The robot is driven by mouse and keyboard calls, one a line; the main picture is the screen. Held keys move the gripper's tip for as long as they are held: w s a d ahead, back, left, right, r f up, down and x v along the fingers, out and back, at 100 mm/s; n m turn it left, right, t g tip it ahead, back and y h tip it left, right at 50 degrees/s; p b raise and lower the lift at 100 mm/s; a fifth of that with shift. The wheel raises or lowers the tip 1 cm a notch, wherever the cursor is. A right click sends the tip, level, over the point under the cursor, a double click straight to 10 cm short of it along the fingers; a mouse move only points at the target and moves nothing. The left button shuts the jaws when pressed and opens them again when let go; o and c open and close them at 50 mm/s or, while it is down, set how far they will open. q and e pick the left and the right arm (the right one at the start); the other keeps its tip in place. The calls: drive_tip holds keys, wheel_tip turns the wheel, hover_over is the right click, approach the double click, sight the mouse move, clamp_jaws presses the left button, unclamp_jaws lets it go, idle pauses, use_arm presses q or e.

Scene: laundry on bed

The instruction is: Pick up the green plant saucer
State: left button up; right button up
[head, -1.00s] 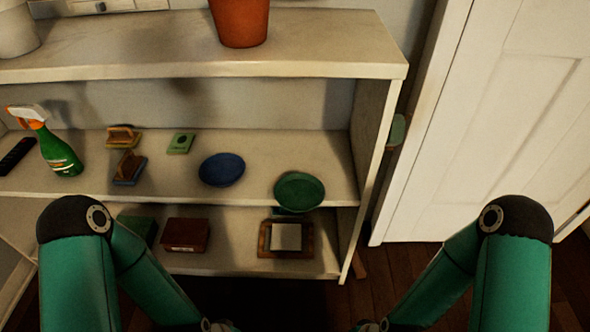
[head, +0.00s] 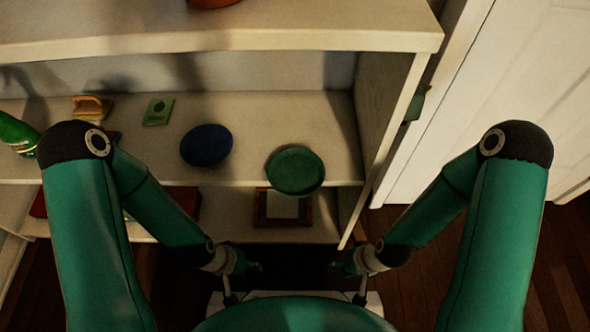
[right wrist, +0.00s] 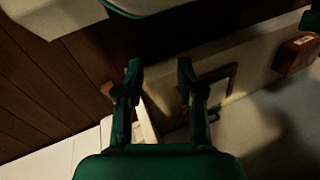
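The green plant saucer (head: 295,171) lies on the middle shelf board, near its front edge and right end, and shows whole in the head view. My right gripper (head: 343,266) is in front of and below the shelf, well apart from the saucer. In the right wrist view its two fingers (right wrist: 159,75) are spread with nothing between them. My left gripper (head: 248,268) hangs low to the left of the right one, small and dark, so its finger state is unclear. The saucer cannot be made out in the right wrist view.
A blue saucer (head: 206,145) lies left of the green one. A framed item (head: 283,207) sits below. A white door (head: 520,80) stands right.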

drive_tip(key=w+r+m+t+p, duration=0.1)
drive_tip(key=w+r+p, duration=0.25)
drive_tip(key=r, duration=1.05)
drive_tip(key=w+d+r+m+y+p, duration=0.15)
drive_tip(key=r+p, duration=0.25)
drive_tip(key=r, duration=0.9)
drive_tip(key=w+a+r+t+p, duration=0.1)
drive_tip(key=w+r+p, duration=0.25)
drive_tip(key=r, duration=1.05)
drive_tip(key=b, duration=0.3)
approach(323, 183)
drive_tip(key=s+a, duration=0.2)
drive_tip(key=shift+w+b+x, duration=0.2)
drive_tip(key=shift+b+x, duration=0.5)
drive_tip(key=shift+x, duration=0.9)
drive_tip(key=shift+w+b+x, duration=0.2)
drive_tip(key=shift+b+x, duration=0.45)
drive_tip(key=shift+x, duration=0.9)
drive_tip(key=shift+r, duration=0.15)
clamp_jaws()
